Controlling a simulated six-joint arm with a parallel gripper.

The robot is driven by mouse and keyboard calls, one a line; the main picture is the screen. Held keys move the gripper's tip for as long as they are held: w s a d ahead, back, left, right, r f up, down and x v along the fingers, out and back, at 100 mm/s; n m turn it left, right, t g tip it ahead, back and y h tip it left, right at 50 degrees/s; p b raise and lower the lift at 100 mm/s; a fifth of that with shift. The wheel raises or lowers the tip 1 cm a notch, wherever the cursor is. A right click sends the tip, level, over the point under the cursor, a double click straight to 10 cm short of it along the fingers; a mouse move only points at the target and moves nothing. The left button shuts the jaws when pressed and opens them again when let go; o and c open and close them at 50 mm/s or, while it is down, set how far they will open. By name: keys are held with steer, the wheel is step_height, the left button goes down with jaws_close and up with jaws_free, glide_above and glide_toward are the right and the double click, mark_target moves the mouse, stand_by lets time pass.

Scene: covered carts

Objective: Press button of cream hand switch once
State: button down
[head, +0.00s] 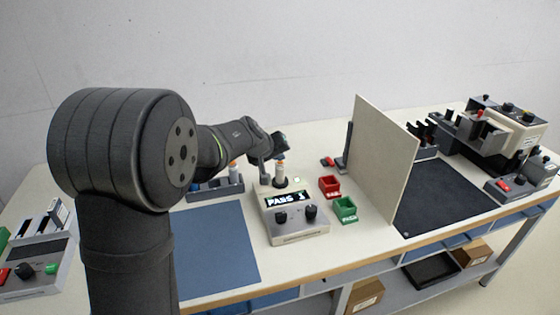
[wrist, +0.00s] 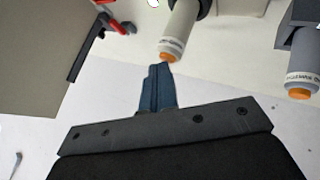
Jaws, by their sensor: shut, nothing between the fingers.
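A cream hand switch (head: 281,170) with an orange button stands upright in a dark socket on the tester (head: 295,228). Its display reads "PASS" and a further character. In the wrist view this switch (wrist: 183,30) shows its orange button close to my fingertips. A second, similar switch (head: 234,171) stands in a rack (head: 215,189) to the left and also shows in the wrist view (wrist: 300,78). My gripper (head: 280,153) is over the tester's switch, its blue fingers (wrist: 159,67) shut and empty. I cannot tell whether the tips touch the button.
A cream upright panel (head: 375,155) stands right of the tester. A red bin (head: 329,187) and a green bin (head: 346,211) sit between them. A blue mat (head: 215,250) lies clear at the left. A cream machine (head: 505,130) stands at the far right.

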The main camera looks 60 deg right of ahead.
steer(key=shift+r, duration=0.85)
steer(key=shift+r, duration=2.45)
steer(key=shift+f, duration=0.1)
step_height(320, 180, up, 4)
steer(key=shift+r, duration=0.1)
